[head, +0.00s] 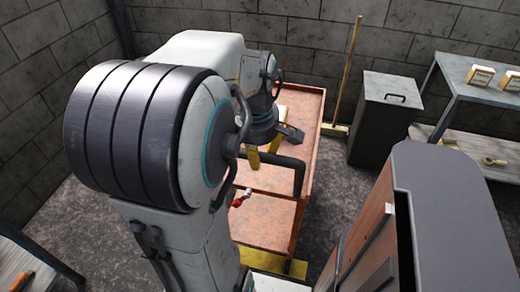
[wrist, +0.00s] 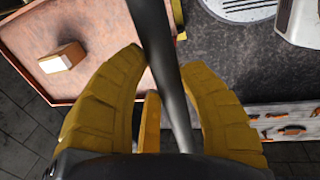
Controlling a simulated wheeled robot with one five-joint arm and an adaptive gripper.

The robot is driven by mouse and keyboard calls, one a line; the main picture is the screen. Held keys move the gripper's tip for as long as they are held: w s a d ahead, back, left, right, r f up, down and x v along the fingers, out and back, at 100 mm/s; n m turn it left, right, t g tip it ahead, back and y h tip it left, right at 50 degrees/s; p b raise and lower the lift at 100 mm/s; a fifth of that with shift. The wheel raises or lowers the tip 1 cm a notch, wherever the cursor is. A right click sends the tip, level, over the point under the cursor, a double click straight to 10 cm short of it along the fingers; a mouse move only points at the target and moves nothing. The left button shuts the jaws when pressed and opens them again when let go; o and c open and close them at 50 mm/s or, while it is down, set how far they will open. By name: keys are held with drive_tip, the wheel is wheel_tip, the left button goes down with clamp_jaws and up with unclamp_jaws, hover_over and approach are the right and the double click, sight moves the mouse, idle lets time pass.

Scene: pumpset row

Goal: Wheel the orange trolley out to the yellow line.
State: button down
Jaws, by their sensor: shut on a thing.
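The orange trolley (head: 268,222) stands in the middle of the head view, with an upper tray and a lower shelf. Its black handle (head: 300,178) runs along the near end of the upper tray. My gripper (head: 266,158) is at this handle, partly hidden by my arm. In the wrist view my gripper's yellow fingers (wrist: 160,65) are shut on the dark handle bar (wrist: 165,85), one on each side. The trolley tray (wrist: 95,22) fills the upper left there. A yellow strip (head: 272,262) shows low by the trolley's near end; I cannot tell if it is the line.
A dark bin (head: 382,115) and a broom (head: 350,65) stand beyond the trolley. A bench with small boxes (head: 481,75) is at the right. A grey-topped cabinet (head: 445,190) stands close at the right front. A small brown box (wrist: 63,57) sits in the tray.

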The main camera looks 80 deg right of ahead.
drive_tip(key=shift+a+f, duration=0.15)
drive_tip(key=c, duration=0.8)
unclamp_jaws()
drive_tip(key=shift+o, duration=0.2)
drive_tip(key=shift+r, duration=0.2)
wheel_tip(320, 180, up, 12)
drive_tip(key=a, duration=0.2)
drive_tip(key=shift+f, duration=0.2)
drive_tip(key=shift+a, duration=0.1)
